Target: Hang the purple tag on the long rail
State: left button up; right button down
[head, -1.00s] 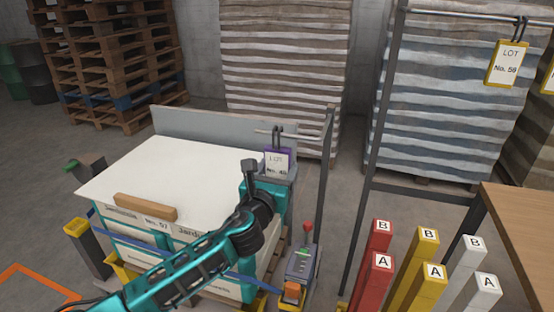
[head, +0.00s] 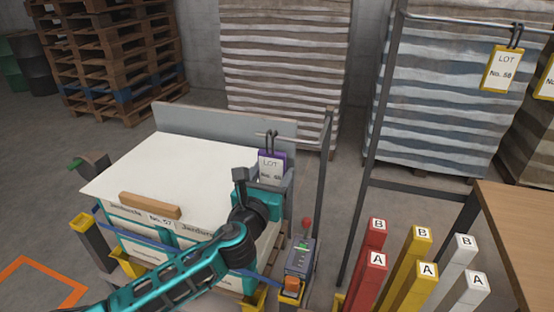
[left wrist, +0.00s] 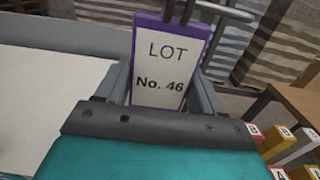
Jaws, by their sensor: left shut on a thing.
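In the left wrist view the tag (left wrist: 168,62) reads "LOT No. 46". My left gripper (head: 272,181) is shut on its lower part; the two grey fingers flank it in the wrist view (left wrist: 163,90). The loops are at the short rail (head: 295,136) on a thin post; I cannot tell whether they are still around it. The long rail (head: 455,18) is at the upper right, on a dark frame. My right gripper is out of view.
A yellow tag (head: 502,69) hangs from the long rail, with another at the right edge. Red, yellow and white posts (head: 420,267) and a wooden table (head: 520,235) stand at the lower right. A control box with a red knob (head: 299,258) stands near the post.

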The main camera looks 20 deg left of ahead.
pick_arm(q)
jog(key=shift+s+a, duration=0.1)
jog(key=shift+s, duration=2.9)
send_near(271, 177)
jog(key=shift+y, duration=0.3)
jog(key=s+a, duration=0.1)
jog(key=s+a+r, duration=0.1)
jog(key=s, duration=0.1)
jog(key=s+a, duration=0.1)
jog(key=shift+s+r, duration=0.15)
jog(key=shift+r, duration=0.2)
jog(key=shift+d, duration=0.1)
